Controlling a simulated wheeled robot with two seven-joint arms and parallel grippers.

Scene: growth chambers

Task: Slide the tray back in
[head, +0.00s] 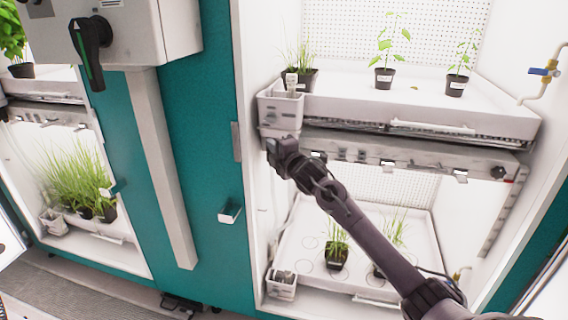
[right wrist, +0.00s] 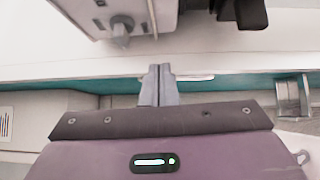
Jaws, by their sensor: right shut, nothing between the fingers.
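The upper white tray (head: 345,102) lies on the upper shelf of the open right chamber and carries several small potted seedlings. A white handle (head: 433,127) runs along its front wall. A small white caddy (head: 281,107) sits at its left front corner. My right gripper (head: 272,146) is shut and empty, just below the caddy near the left end of the shelf's front; I cannot tell whether it touches anything. In the right wrist view its closed fingertips (right wrist: 157,72) point ahead. A lower white tray (head: 310,258) with potted grass stands beneath. My left gripper is out of view.
A shelf front rail (head: 400,158) with clips and knobs runs under the upper tray. Teal chamber frame (head: 205,130) stands left, with a latch (head: 229,213). A control box (head: 130,30) with a black handle juts out at upper left. A pipe with a blue valve (head: 543,71) is right.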

